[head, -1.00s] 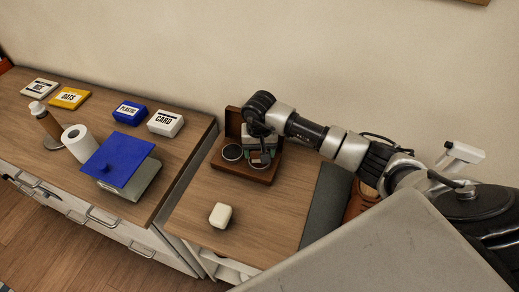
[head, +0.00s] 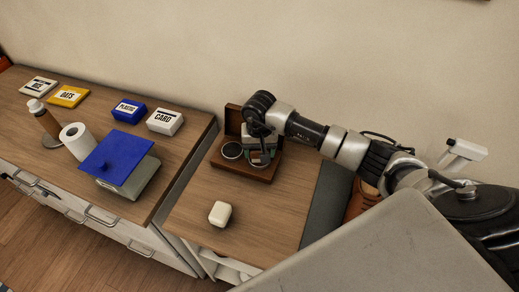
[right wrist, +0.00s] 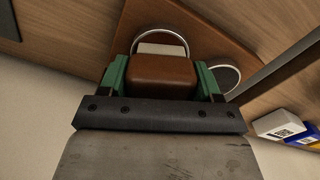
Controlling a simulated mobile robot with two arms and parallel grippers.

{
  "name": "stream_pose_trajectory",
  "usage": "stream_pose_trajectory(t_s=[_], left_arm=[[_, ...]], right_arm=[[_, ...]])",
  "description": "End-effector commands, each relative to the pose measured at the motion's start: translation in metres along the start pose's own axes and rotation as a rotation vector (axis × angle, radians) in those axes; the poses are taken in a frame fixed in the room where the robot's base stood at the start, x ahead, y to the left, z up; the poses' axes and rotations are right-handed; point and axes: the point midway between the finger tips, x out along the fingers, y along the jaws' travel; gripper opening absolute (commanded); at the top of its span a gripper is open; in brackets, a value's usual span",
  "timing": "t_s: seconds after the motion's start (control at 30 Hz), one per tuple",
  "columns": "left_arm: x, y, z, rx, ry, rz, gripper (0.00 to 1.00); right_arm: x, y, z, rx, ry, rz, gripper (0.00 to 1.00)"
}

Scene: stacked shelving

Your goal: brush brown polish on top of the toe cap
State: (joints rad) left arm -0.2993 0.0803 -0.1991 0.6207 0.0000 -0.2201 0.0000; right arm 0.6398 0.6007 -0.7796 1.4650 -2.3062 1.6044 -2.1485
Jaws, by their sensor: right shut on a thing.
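My right gripper (head: 262,150) is over the open wooden polish box (head: 232,171) in the head view. In the right wrist view its green fingers (right wrist: 163,78) are shut on a brown wooden block, the brush (right wrist: 165,75). A round tin with a pale rim (right wrist: 137,42) lies just beyond the brush, with a pale patch inside it. I cannot tell whether the brush touches the tin. A second tin (head: 232,150) sits at the left in the box. A brown shoe (head: 356,204) is mostly hidden behind my right arm; its toe cap cannot be made out. My left gripper is not in view.
A cream block (head: 220,214) sits on the wooden top in front of the box. A dark grey mat (head: 325,205) lies between box and shoe. The left counter holds a blue-lidded container (head: 116,163), a paper roll (head: 77,143) and several small labelled boxes.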

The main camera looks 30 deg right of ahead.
Motion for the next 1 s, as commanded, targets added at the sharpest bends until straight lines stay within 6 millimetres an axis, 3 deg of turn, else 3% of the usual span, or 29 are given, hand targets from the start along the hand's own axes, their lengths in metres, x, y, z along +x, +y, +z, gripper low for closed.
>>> stream_pose_trajectory(t_s=[1.0], left_arm=[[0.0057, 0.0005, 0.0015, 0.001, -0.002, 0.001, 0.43]], right_arm=[[0.0034, 0.0003, 0.0013, 0.000, -0.004, 0.003, 0.45]])
